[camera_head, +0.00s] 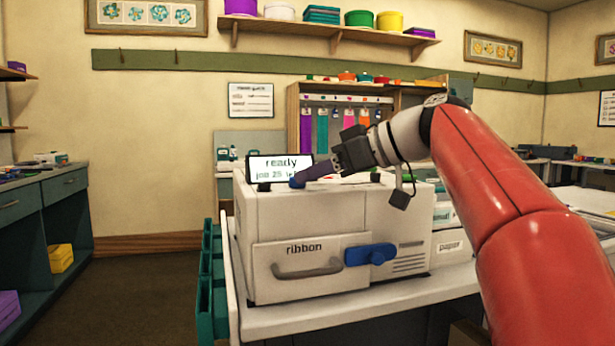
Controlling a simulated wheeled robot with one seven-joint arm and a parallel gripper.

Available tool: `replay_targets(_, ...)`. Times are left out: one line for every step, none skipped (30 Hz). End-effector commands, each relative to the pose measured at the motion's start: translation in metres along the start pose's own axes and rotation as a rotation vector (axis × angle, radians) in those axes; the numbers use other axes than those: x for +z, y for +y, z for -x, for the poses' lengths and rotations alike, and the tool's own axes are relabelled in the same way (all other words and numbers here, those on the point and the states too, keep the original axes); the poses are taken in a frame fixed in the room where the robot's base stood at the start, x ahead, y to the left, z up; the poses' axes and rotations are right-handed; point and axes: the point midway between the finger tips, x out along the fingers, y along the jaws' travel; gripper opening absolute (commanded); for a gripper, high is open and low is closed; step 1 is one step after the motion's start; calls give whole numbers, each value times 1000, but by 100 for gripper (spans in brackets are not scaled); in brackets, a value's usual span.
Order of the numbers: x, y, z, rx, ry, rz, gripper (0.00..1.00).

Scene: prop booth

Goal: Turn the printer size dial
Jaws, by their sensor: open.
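The white printer (300,225) stands on a white table, with a "ribbon" panel, a grey handle and a blue lever (370,254) on its front. Its screen (280,168) reads "ready" and a job line, partly covered. My gripper (302,177) reaches in from the right above the printer's top, its dark fingers pointing left and slightly down. A small blue part (296,183) shows at the fingertips. I cannot tell whether it is the size dial, or whether the fingers touch it. Small black parts (264,187) sit on the top's front edge. The finger gap is hard to see.
A box labelled "paper" (450,248) sits right of the printer. Teal bins (210,275) stand left of the table (290,320). A shelf unit with coloured strips (292,130) stands behind. The floor at left is clear.

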Motion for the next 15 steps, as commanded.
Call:
replay_targets(0,0,-8,-3,0,-1,48)
replay_targets(0,0,-11,-3,0,0,48)
replay_targets(0,0,-15,-2,1,0,48)
replay_targets(0,0,-17,-1,1,0,48)
replay_targets(0,0,-19,0,0,0,48)
replay_targets(0,0,-20,0,0,0,48)
replay_targets(0,0,-22,0,0,0,48)
replay_targets(0,0,-22,0,0,0,48)
replay_targets(0,0,-23,1,0,0,48)
replay_targets(0,0,-23,1,0,0,48)
replay_targets(0,0,-23,1,0,0,48)
replay_targets(0,0,-23,1,0,0,48)
replay_targets(0,0,-23,1,0,0,48)
replay_targets(0,0,-23,1,0,0,48)
replay_targets(0,0,-23,1,0,0,47)
